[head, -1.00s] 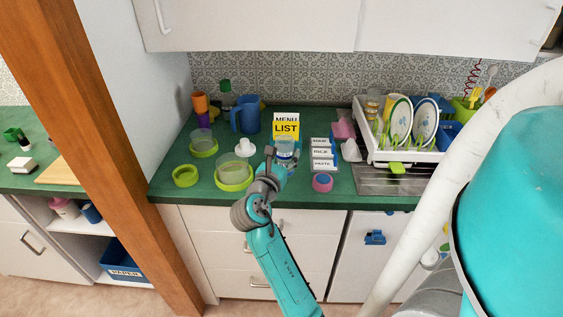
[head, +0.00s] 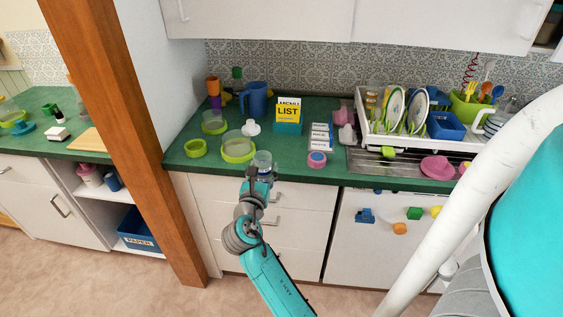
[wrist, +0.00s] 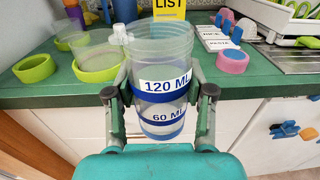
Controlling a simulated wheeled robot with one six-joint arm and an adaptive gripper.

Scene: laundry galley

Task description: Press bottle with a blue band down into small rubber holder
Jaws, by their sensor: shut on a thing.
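My gripper (head: 259,174) is shut on a clear bottle (head: 263,160) and holds it upright at the counter's front edge. In the wrist view the bottle (wrist: 158,68) has blue bands and labels reading 120 ML and 60 ML, with gripper fingers (wrist: 158,97) on both sides. A small pink ring holder (head: 317,159) lies on the counter to the right, apart from the bottle; it also shows in the wrist view (wrist: 233,62). Green ring holders lie to the left: an empty one (head: 196,148) and a larger one (head: 238,157) around a clear container. I cannot tell which is the rubber holder meant.
A blue jug (head: 254,98) is at the back, a dish rack (head: 400,138) at the right. The counter between the bottle and pink ring looks clear.

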